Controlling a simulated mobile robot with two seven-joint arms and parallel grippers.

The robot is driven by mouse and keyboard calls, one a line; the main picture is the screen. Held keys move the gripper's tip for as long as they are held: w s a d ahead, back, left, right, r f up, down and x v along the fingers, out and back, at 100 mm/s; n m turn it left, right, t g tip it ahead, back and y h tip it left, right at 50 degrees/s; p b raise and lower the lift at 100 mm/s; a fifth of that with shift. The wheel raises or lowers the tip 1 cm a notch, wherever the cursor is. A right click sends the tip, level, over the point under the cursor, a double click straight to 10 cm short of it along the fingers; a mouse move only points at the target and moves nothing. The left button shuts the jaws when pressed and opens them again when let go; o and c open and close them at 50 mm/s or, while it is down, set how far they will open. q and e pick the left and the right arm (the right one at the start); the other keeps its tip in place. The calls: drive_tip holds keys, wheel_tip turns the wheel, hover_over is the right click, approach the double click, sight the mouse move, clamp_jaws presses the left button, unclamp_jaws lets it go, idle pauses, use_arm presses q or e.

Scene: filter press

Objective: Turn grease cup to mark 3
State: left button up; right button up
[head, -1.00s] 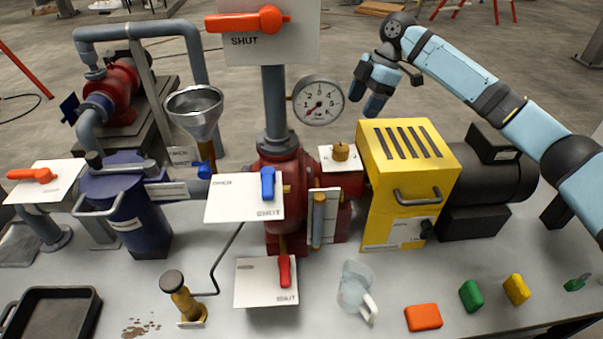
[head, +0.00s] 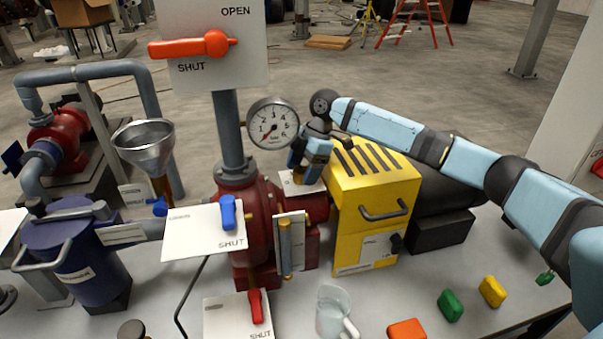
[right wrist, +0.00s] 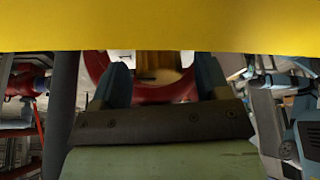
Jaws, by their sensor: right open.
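The grease cup is a small brass cap on the red pump's bearing housing (head: 314,208), with a white mark plate (head: 306,187) around it. My right gripper (head: 303,168) is down over the cup in the head view and hides most of it. In the right wrist view, my right gripper (right wrist: 160,82) is open, with its two blue fingers on either side of the brass cup (right wrist: 160,76). I cannot tell whether the fingers touch it. The mark numbers are not readable. My left gripper is not in view.
The yellow coupling guard (head: 374,205) stands close to the right of the cup. A pressure gauge (head: 273,124) and grey vertical pipe (head: 229,130) stand to its left. A jug (head: 333,312) and coloured blocks (head: 451,305) lie on the front bench.

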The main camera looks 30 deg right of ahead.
drive_tip(key=shift+a+f, duration=0.1)
drive_tip(key=shift+f, duration=0.25)
